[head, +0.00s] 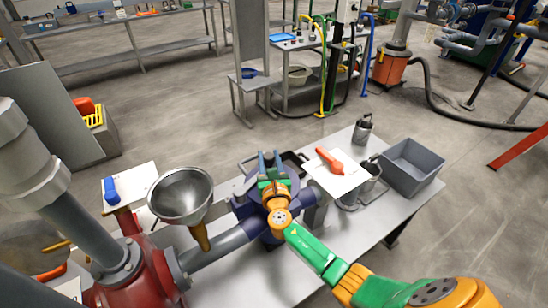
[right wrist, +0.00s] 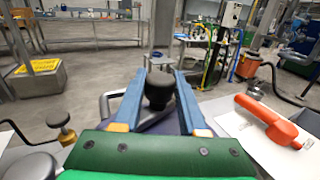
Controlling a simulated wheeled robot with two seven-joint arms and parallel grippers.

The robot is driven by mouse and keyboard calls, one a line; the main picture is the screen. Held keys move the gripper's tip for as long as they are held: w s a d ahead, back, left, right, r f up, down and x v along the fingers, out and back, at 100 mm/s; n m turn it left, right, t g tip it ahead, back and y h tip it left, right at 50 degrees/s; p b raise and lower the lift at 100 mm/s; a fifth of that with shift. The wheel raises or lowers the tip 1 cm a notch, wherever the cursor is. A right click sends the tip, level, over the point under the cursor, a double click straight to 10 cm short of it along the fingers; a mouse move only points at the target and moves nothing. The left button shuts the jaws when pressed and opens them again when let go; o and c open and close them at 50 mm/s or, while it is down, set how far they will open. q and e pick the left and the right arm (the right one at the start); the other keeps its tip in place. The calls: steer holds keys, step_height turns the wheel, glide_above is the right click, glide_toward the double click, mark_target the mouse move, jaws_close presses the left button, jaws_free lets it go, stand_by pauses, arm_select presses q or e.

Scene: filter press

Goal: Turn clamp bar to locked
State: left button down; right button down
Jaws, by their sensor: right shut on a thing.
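The filter press (head: 243,208), a dark blue-purple round body, stands on the metal table in the head view, mostly covered by my right arm. My right gripper (head: 268,160) is over its top, with its fingers pointing away from me. In the right wrist view, a black knob (right wrist: 159,89) stands between the two blue fingers, and the gripper is shut on it. The knob appears to be the clamp bar's handle; the rest of the bar is hidden behind the green palm. A grey curved tube (right wrist: 112,103) shows just left of the fingers. My left gripper is not in view.
A steel funnel (head: 181,194) and a grey pipe (head: 215,246) stand close on the left. An orange-red tool (head: 330,160) lies on a white sheet (head: 345,181) at right, near a grey bin (head: 412,166) and a metal can (head: 363,130).

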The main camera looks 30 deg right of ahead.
steer(key=s+m+h, duration=0.1)
steer(key=s+m+g+h, duration=0.1)
steer(key=shift+d+h, duration=0.25)
steer(key=shift+h, duration=0.15)
steer(key=shift+s+d+f+m+g+h, duration=0.1)
steer(key=shift+s+d+m+g+h, duration=0.05)
steer(key=shift+s+m+g+h, duration=0.5)
steer(key=shift+s+d+m+g+h, duration=0.1)
steer(key=shift+s+m+g+h, duration=0.4)
steer(key=shift+h, duration=0.25)
steer(key=shift+c, duration=2.3)
jaws_free()
steer(key=shift+s, duration=0.1)
steer(key=v, duration=0.7)
steer(key=shift+s, duration=0.1)
